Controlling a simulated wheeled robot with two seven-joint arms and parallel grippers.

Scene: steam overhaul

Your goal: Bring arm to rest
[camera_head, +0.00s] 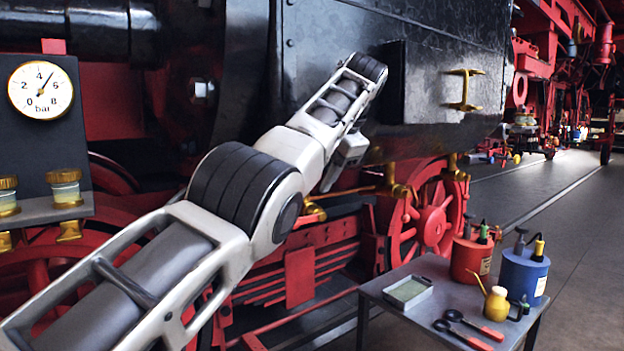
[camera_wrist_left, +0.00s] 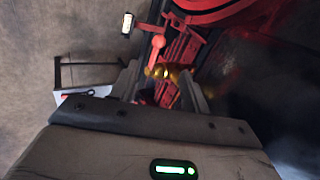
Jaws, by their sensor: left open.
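My left arm (camera_head: 225,215) comes in from the lower left in the head view and reaches up across the front of the locomotive's black side. Its far joint is near the black metal panel, and the forearm folds back down from there. Nothing is held. My right gripper is not in view.
A grey table (camera_head: 385,288) at the lower right bears a red can (camera_head: 470,262), a blue can (camera_head: 523,275), a yellow oiler (camera_head: 495,304), a tray and tools. A pressure gauge (camera_head: 40,89) is at the left. A brass handle (camera_head: 464,90) sticks out. The floor at right is clear.

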